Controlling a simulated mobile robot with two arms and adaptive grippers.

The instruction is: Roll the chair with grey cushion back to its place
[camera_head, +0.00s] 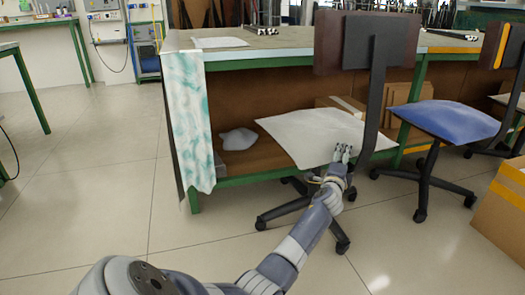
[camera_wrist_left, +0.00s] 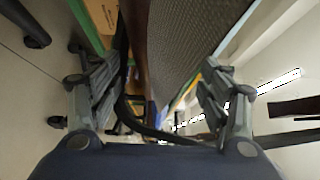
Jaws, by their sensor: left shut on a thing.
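The chair with the grey cushion stands at the workbench. Its pale grey cushion (camera_head: 300,132) is partly under the bench top, and its dark brown backrest (camera_head: 345,42) rises on a black upright (camera_head: 374,105). Its wheeled base is partly hidden by my arm. My left gripper (camera_head: 343,154) is at the near edge of the cushion, beside the lower end of the upright. In the left wrist view my gripper (camera_wrist_left: 158,95) has its two fingers on either side of chair parts and is shut on the chair. The exact grasped part is unclear. My right gripper is not in view.
The workbench (camera_head: 265,58) has green legs and a marbled cloth (camera_head: 190,120) over its left corner. A chair with a blue cushion (camera_head: 445,119) stands close on the right. A cardboard box (camera_head: 500,215) is at the lower right. The floor (camera_head: 95,165) at left is clear.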

